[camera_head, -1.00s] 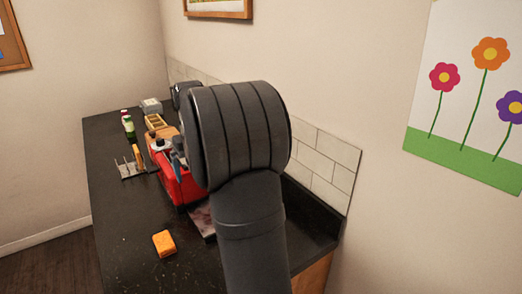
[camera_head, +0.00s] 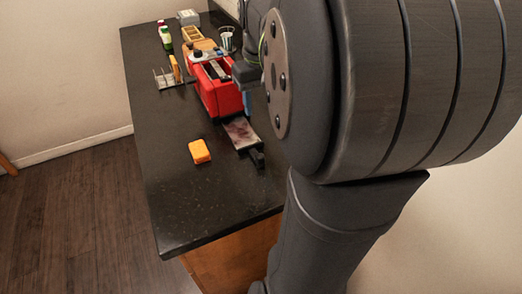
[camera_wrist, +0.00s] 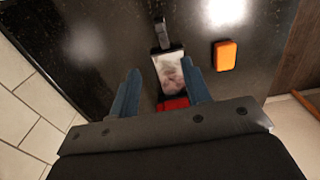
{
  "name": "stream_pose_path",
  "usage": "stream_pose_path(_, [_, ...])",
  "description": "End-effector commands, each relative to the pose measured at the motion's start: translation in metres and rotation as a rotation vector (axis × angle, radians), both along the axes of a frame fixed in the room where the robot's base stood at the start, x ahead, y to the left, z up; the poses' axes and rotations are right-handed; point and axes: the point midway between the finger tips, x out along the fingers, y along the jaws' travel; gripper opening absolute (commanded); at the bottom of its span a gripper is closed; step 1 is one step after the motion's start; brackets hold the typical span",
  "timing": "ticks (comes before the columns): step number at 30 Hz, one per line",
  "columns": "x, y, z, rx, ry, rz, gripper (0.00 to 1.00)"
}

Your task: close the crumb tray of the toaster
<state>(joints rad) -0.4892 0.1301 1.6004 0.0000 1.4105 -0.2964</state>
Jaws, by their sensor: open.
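The red toaster (camera_head: 217,97) stands on the dark counter. Its crumb tray (camera_head: 241,132) is pulled out from the near end and has a mottled, greyish-pink surface. A dark handle (camera_head: 257,158) is at the tray's outer end. In the wrist view the tray (camera_wrist: 170,74) lies ahead of my gripper (camera_wrist: 161,67), with the handle (camera_wrist: 161,34) at the top and a bit of red toaster (camera_wrist: 173,103) below. My gripper's two blue fingers are spread and empty, seen either side of the tray. I cannot tell their height above it. In the head view my arm hides most of the gripper.
An orange sponge-like block (camera_head: 200,151) lies on the counter left of the tray. A rack (camera_head: 172,76), bottles (camera_head: 166,38), a wooden box (camera_head: 196,41) and a cup (camera_head: 227,38) stand farther back. The near counter is clear.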

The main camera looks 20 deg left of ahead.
Motion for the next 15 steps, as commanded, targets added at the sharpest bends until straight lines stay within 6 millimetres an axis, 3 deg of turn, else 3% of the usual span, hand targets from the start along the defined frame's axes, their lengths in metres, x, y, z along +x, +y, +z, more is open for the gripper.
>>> stream_pose_path(7, [-0.003,-0.002,-0.025,-0.003,0.004,0.000,0.44])
stream_pose_path(15, [-0.003,-0.002,-0.083,-0.003,0.006,0.000,0.44])
